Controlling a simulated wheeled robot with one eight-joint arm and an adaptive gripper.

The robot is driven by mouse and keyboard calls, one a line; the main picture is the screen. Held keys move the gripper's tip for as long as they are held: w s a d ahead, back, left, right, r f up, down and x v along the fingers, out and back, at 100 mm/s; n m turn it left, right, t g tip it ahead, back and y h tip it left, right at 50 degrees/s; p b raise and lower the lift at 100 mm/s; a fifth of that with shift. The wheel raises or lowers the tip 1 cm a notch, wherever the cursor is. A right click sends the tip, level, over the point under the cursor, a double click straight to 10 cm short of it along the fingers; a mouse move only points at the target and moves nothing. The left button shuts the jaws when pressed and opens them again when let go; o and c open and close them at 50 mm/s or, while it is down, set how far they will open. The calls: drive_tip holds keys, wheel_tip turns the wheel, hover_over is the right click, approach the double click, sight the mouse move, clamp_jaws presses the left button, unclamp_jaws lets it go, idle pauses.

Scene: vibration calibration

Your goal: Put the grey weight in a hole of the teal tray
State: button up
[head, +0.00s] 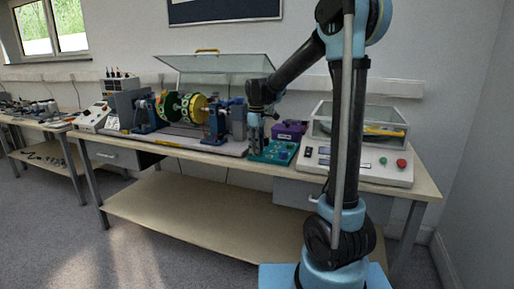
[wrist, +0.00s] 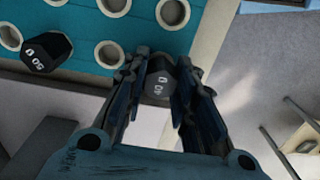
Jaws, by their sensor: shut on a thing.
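The teal tray (head: 267,156) sits on the bench in the head view, below my gripper (head: 256,138). In the wrist view the teal tray (wrist: 75,20) fills the upper left, with several pale-rimmed round holes. My gripper (wrist: 160,72) is shut on the grey weight (wrist: 160,84), a dark grey faceted piece with a pale number on its end.
A second dark weight (wrist: 47,51) marked 50 is at the tray's left in the wrist view. In the head view a purple box (head: 290,130) stands behind the tray, a control panel (head: 355,170) to the right and a rotor rig (head: 185,108) to the left.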

drive_tip(key=shift+f, duration=0.45)
idle(0.3)
drive_tip(key=o, duration=1.1)
drive_tip(key=shift+c, duration=0.2)
wheel_tip(320, 180, up, 12)
drive_tip(key=shift+w+d, duration=0.1)
drive_tip(key=s+d+f+m+t, duration=0.1)
drive_tip(key=s+d+f+m, duration=0.45)
drive_tip(key=s+d, duration=0.5)
drive_tip(key=s+d+f+m+t, duration=0.1)
drive_tip(key=s+d+f+m, duration=0.45)
drive_tip(key=s, duration=0.75)
drive_tip(key=s+d+f+m, duration=0.2)
drive_tip(key=s+d+f, duration=0.3)
drive_tip(key=s+f, duration=0.3)
wheel_tip(320, 180, down, 2)
drive_tip(key=shift+s+d+f+m, duration=0.1)
drive_tip(key=shift+s+d+m, duration=0.1)
drive_tip(key=shift+d+m, duration=0.15)
